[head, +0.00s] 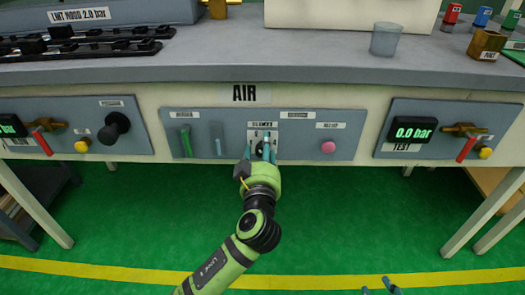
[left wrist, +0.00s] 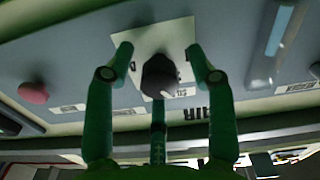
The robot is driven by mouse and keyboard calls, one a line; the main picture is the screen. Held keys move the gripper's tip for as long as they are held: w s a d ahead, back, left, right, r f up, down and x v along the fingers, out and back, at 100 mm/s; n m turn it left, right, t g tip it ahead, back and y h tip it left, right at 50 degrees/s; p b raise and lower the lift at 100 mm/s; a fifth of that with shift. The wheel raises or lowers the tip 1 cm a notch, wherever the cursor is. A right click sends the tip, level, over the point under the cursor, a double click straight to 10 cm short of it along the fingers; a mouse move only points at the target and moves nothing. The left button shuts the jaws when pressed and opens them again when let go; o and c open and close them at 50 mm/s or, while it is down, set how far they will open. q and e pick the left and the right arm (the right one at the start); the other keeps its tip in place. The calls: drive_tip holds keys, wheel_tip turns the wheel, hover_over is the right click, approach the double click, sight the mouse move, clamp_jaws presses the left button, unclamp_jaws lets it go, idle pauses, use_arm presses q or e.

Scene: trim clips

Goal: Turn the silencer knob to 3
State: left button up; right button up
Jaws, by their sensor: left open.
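The silencer knob (left wrist: 160,74) is a dark round knob on a white dial plate (left wrist: 168,34) in the left wrist view. A pale mark shows at its lower edge; the dial numerals are mostly hidden or too small to read. My left gripper (left wrist: 160,54) is open, with one finger on each side of the knob and gaps visible. In the head view, the left gripper (head: 260,152) is in front of the dial under the AIR sign and hides most of the knob. Only the separated fingertips of my right gripper (head: 380,287) show at the bottom edge.
Side panels hold red-handled valves, and the right one has a 0.0 bar display (head: 414,132). The workbench (head: 300,70) overhangs above; the green floor is open below.

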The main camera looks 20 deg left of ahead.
use_arm(q)
drive_tip(key=shift+c, duration=0.4)
clamp_jaws()
drive_tip(key=shift+m+p, duration=0.6)
drive_tip(key=shift+m, duration=0.6)
drive_tip(key=m+p, duration=0.1)
drive_tip(key=m, duration=0.1)
drive_tip(key=shift+r+m, duration=0.1)
drive_tip(key=shift+m, duration=0.2)
use_arm(e)
drive_tip(key=s+d+f+g+h, duration=0.1)
drive_tip(key=s+d+f+g, duration=0.15)
drive_tip(key=s, duration=0.25)
drive_tip(key=s+d+f+g+h, duration=0.1)
drive_tip(key=s+d+f+g, duration=0.1)
drive_tip(key=s+f+g, duration=0.3)
use_arm(q)
drive_tip(key=m+p, duration=0.2)
drive_tip(key=m, duration=0.2)
drive_tip(key=shift+m+p, duration=0.55)
drive_tip(key=shift+m, duration=0.95)
use_arm(e)
wheel_tip(320, 180, down, 7)
drive_tip(key=shift+w+a+r+m, duration=0.15)
drive_tip(key=shift+a+m, duration=0.1)
drive_tip(key=shift+m, duration=0.15)
